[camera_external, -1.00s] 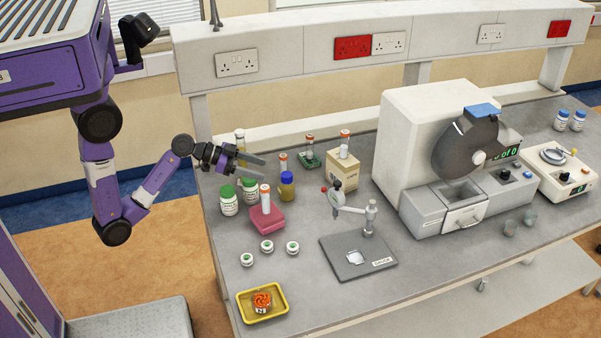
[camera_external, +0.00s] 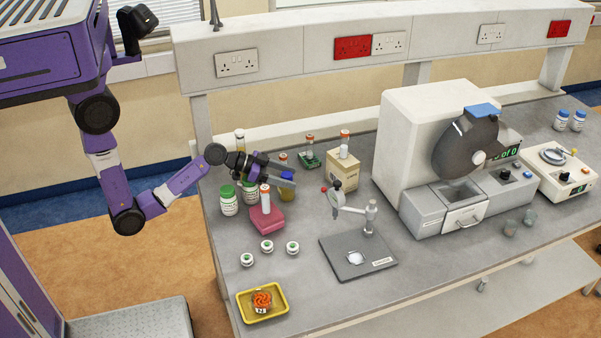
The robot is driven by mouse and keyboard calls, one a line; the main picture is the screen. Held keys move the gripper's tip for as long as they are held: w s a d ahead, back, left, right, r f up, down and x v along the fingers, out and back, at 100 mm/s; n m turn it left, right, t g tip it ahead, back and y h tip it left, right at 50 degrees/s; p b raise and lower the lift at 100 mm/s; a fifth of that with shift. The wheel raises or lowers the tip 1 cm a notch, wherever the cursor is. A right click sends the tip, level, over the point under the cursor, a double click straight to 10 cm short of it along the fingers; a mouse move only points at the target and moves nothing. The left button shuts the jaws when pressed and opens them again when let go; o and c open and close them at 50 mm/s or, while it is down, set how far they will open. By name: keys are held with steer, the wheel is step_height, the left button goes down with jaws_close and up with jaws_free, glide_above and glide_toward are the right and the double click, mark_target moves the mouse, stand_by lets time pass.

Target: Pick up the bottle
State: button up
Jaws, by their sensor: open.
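A yellowish bottle with a blue cap (camera_external: 287,192) stands upright on the bench, to the right of the green-capped white bottles (camera_external: 229,202). My gripper (camera_external: 283,172) is open, with its fingers pointing right at the height of the blue cap. The fingers overlap the cap and partly hide it. I cannot tell from this view whether they are around the cap, or touching it.
A pink block holding an orange-capped tube (camera_external: 266,220) stands close in front of the bottle. Several small green-topped jars (camera_external: 267,246) and a yellow tray (camera_external: 283,293) lie nearer the front.

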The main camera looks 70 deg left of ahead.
jaws_close()
steer(key=shift+r, duration=0.15)
